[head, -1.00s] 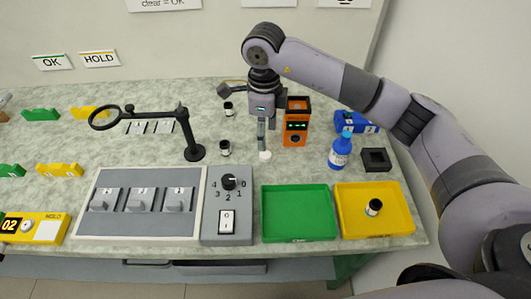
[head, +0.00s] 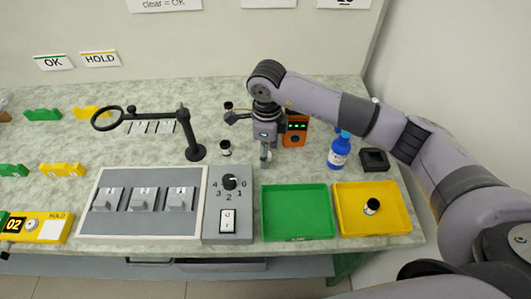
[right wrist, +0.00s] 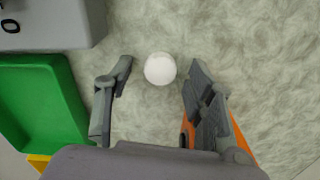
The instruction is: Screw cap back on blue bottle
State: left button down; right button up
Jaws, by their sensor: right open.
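The blue bottle (head: 339,151) stands upright on the table, right of my right gripper and just behind the yellow tray. Its neck is close to my right arm's outline in the head view. A round white cap (right wrist: 160,68) lies on the table. In the right wrist view it sits between the two spread fingers of my right gripper (right wrist: 159,76), touching neither. In the head view my right gripper (head: 266,154) points down at the table there and mostly hides the cap. My left gripper is not in view.
An orange device (head: 295,131) stands close behind and right of my right gripper. In front are a green tray (head: 299,236), a yellow tray (head: 371,232) holding a small vial, and a grey switch box (head: 229,205). A magnifier stand (head: 193,130) is left. A black square holder (head: 374,160) is right of the bottle.

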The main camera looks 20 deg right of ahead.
jog(key=shift+c, duration=0.6)
jog(key=c, duration=0.7)
jog(key=shift+r, duration=0.1)
notch_tip(320, 180, up, 20)
jog(key=shift+f+b, duration=0.1)
jog(key=shift+b, duration=0.35)
